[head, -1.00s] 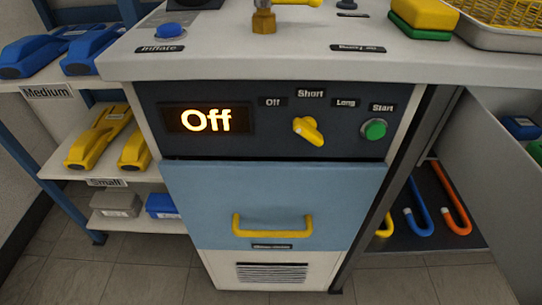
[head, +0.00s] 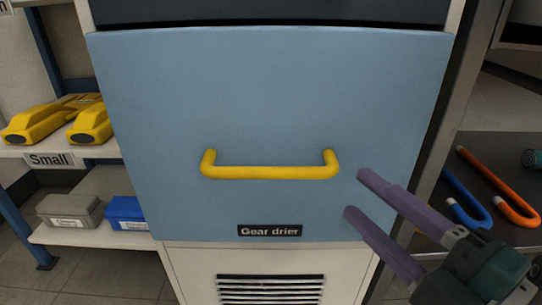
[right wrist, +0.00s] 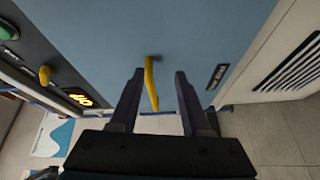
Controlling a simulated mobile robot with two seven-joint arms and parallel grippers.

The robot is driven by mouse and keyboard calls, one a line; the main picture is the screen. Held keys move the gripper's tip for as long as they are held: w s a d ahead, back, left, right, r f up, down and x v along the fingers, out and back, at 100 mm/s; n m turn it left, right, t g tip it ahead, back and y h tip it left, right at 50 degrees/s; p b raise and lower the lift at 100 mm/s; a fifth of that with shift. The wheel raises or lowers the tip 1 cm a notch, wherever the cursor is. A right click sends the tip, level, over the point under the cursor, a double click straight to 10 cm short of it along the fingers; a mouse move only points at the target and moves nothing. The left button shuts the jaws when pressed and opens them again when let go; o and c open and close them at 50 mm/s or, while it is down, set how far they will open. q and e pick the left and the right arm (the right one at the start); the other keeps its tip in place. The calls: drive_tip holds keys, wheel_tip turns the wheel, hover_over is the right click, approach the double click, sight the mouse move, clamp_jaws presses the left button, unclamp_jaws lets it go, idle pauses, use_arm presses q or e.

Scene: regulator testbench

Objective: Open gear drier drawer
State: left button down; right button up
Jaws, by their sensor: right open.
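The light blue gear drier drawer (head: 270,100) fills the middle of the head view and looks shut. Its yellow bar handle (head: 270,172) runs level across the front, above the "Gear drier" label (head: 269,231). My right gripper (head: 356,194) is open, with two purple fingers, and shows just right of the handle in the head view. In the right wrist view the handle (right wrist: 151,84) appears between the open fingers (right wrist: 159,73), not clamped. I cannot tell how far the fingertips are from the drawer front. My left gripper is not in view.
A white vent panel (head: 270,289) is below the drawer. At left, a shelf labelled "Small" (head: 50,160) holds yellow items, with grey and blue boxes (head: 128,212) lower down. At right, blue and orange hooked rods (head: 497,185) lie in an open compartment.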

sight(270, 177)
drive_tip(key=w+a+n+y+b, duration=0.1)
drive_tip(key=a+n+y, duration=0.1)
drive_tip(key=a, duration=0.1)
drive_tip(key=w+a+r+n+g+y+b, duration=0.1)
drive_tip(key=a+n+y, duration=0.1)
drive_tip(key=a, duration=0.1)
drive_tip(key=a+n+g+y, duration=0.1)
drive_tip(key=a+n, duration=0.2)
drive_tip(key=a, duration=0.1)
drive_tip(key=shift+w+r+y+b, duration=0.2)
drive_tip(key=shift+w+y+b, duration=0.2)
drive_tip(key=shift+w+a+r, duration=0.2)
drive_tip(key=shift+w+a, duration=0.25)
drive_tip(key=shift+a, duration=0.05)
clamp_jaws()
idle(0.6)
